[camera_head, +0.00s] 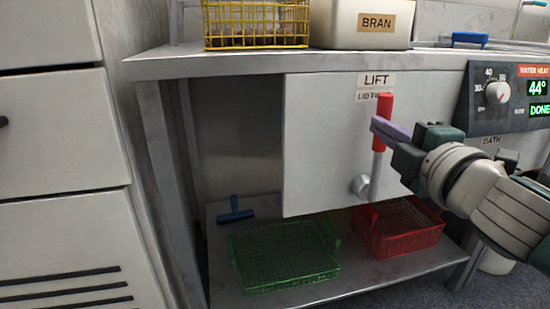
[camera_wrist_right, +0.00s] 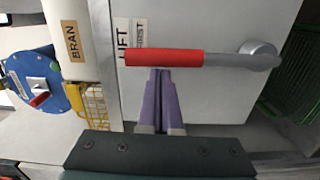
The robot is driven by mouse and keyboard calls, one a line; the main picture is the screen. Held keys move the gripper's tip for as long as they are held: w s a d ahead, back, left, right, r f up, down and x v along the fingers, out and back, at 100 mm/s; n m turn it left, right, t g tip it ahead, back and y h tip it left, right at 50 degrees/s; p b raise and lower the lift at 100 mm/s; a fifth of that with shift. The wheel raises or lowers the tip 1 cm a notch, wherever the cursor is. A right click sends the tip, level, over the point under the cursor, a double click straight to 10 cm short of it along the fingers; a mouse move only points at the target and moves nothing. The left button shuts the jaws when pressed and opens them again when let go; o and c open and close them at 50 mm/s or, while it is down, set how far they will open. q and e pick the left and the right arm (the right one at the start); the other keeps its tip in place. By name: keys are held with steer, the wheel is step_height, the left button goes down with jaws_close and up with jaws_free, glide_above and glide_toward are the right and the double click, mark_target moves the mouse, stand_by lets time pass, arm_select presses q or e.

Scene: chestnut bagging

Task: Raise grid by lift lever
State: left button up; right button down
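The lift lever (camera_head: 384,112) has a red handle and a grey shaft running down to a round pivot on the white panel. It stands nearly upright, tilted slightly right, below the LIFT label (camera_head: 376,80). In the right wrist view the red handle (camera_wrist_right: 165,58) lies across the fingertips. My right gripper (camera_head: 376,126) has purple fingers, which are together with nothing between them. Its tips are at the lower part of the handle, apparently touching it. The fingers also show in the wrist view (camera_wrist_right: 160,76). I cannot make out the grid. My left gripper is not in view.
A green basket (camera_head: 285,258) and a red basket (camera_head: 400,228) stand on the lower shelf, with a blue tool (camera_head: 235,211). A yellow basket (camera_head: 256,22) and a BRAN bin (camera_head: 362,22) are on the counter. A control panel (camera_head: 510,98) shows 44° and DONE.

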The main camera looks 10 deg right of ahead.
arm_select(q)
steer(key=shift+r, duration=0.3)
arm_select(e)
steer(key=d+f+m, duration=0.3)
steer(key=d+m, duration=0.6)
steer(key=d, duration=0.2)
steer(key=shift+w+d, duration=0.2)
steer(key=shift+d, duration=0.15)
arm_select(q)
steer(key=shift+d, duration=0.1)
arm_select(e)
steer(key=shift+f+g, duration=0.15)
steer(key=shift+g, duration=0.15)
